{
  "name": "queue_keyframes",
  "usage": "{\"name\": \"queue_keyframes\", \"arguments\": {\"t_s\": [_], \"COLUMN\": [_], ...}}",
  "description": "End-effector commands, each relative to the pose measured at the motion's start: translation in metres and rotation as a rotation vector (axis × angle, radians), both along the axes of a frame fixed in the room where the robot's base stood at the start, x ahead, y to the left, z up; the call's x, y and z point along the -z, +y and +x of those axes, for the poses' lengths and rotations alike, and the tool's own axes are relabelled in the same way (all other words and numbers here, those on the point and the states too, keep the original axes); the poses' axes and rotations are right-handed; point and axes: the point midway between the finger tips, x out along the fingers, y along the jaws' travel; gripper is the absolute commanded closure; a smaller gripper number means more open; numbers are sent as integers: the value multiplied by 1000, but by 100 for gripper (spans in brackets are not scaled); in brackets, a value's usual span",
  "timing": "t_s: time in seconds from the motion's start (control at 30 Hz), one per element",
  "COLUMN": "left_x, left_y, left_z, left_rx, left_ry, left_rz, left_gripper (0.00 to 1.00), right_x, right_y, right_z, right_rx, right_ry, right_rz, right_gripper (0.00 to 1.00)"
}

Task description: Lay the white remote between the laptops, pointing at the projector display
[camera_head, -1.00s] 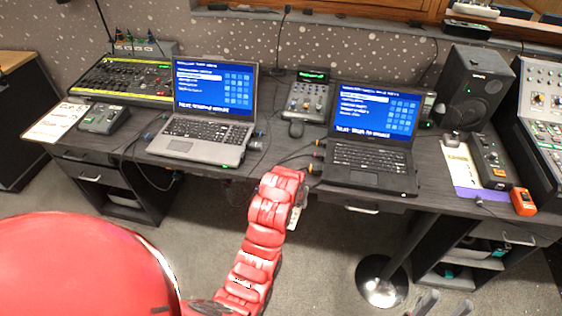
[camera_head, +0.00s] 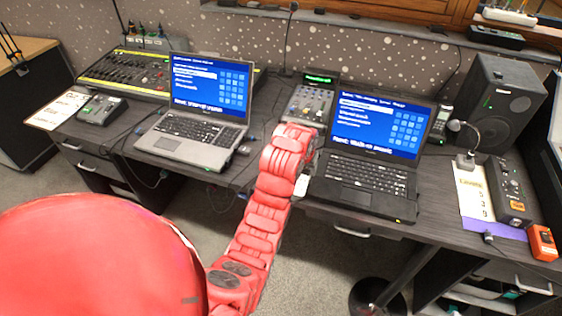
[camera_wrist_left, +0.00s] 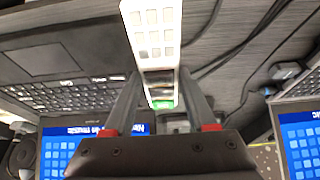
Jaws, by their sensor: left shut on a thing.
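My left gripper (camera_wrist_left: 160,82) is shut on the white remote (camera_wrist_left: 152,30), whose rows of pale buttons show in the left wrist view. In the head view my red arm covers most of the gripper; a small white piece (camera_head: 301,185), probably the remote, shows by the black laptop's left front corner. The silver laptop (camera_head: 185,145) stands left of the arm, the black laptop (camera_head: 365,185) right of it. A small device with a lit green display (camera_head: 320,78), perhaps the projector display, stands behind the gap. A grey sliver at the bottom edge may be my right gripper (camera_head: 453,310).
Cables (camera_wrist_left: 240,45) lie on the dark desk between the laptops. A mixer (camera_head: 308,105) stands at the back of the gap. A speaker (camera_head: 500,100), lamp and grey box are at right; a lighting console (camera_head: 125,72) is at left.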

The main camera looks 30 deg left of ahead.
Motion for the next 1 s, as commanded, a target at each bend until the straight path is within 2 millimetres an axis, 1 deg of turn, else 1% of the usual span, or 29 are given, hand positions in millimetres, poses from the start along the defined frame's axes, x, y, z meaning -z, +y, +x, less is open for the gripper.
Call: {"name": "queue_keyframes", "arguments": {"t_s": [0.03,0.2,0.3,0.4,0.53,0.77,0.9,1.0], "left_x": [0,3,7,8,11,14,38,47], "left_y": [16,65,90,110,123,134,132,132], "left_z": [2,11,16,21,24,26,24,25], "left_rx": [-8,-8,-5,-5,-2,-1,-1,0], "left_ry": [0,4,5,1,2,0,6,1], "left_rz": [1,-1,-2,-1,-1,1,-3,1], "left_gripper": [100,100,100,100,100,100,100,100], "right_x": [-1,-15,-20,-24,-25,-29,-39,-41], "right_y": [0,0,0,0,0,0,0,0], "right_z": [0,0,0,0,0,0,0,0], "right_rx": [0,0,0,0,0,0,0,0], "right_ry": [1,0,0,0,0,0,0,0], "right_rz": [0,0,0,0,0,0,0,0], "right_gripper": [50,50,50,50,50,50,50,50]}}
